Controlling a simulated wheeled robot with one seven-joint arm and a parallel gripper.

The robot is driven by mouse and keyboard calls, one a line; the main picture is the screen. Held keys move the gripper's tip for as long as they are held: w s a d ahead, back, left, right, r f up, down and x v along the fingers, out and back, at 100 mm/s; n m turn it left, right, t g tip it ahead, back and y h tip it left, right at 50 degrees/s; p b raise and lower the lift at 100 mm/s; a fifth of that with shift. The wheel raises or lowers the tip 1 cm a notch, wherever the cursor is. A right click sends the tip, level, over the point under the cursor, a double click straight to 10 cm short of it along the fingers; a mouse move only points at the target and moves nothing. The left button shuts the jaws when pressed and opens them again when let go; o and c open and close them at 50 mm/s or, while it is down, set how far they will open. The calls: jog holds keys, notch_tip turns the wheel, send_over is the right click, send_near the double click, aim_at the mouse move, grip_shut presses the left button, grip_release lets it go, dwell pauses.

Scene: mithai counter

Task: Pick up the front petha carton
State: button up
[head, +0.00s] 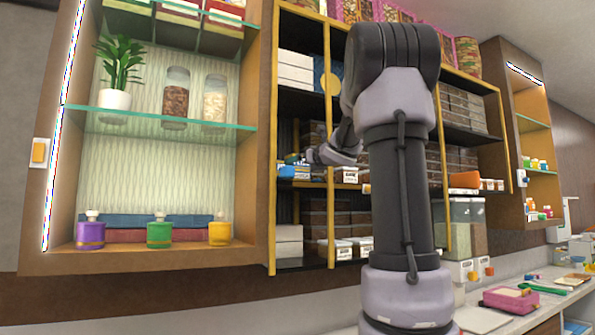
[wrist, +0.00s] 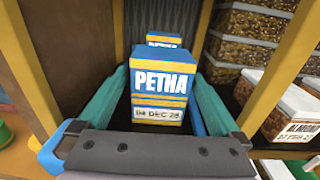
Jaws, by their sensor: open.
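The front petha carton (wrist: 161,82) is a blue box with yellow bands, "PETHA" lettering and a date label. It stands upright in a narrow shelf bay, its front facing the wrist camera. My gripper (wrist: 159,75) is open, with one teal finger along each side of this carton. I cannot tell whether either finger touches it. A second petha carton (wrist: 163,39) stands behind it, mostly hidden. In the head view my gripper (head: 297,160) reaches into the middle shelf of the cabinet, and the arm hides part of that bay.
Wooden uprights (wrist: 256,92) close to the fingers bound the bay. Clear boxes of brown sweets (wrist: 240,48) and a labelled box (wrist: 285,105) stand to the right. In the head view, a glass shelf (head: 150,124) with jars is left, and a pink box (head: 510,299) lies on the counter.

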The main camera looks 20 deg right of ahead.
jog(key=w, duration=0.6)
jog(key=shift+a+r, duration=0.1)
jog(key=shift+r, duration=0.15)
jog(key=c, duration=1.4)
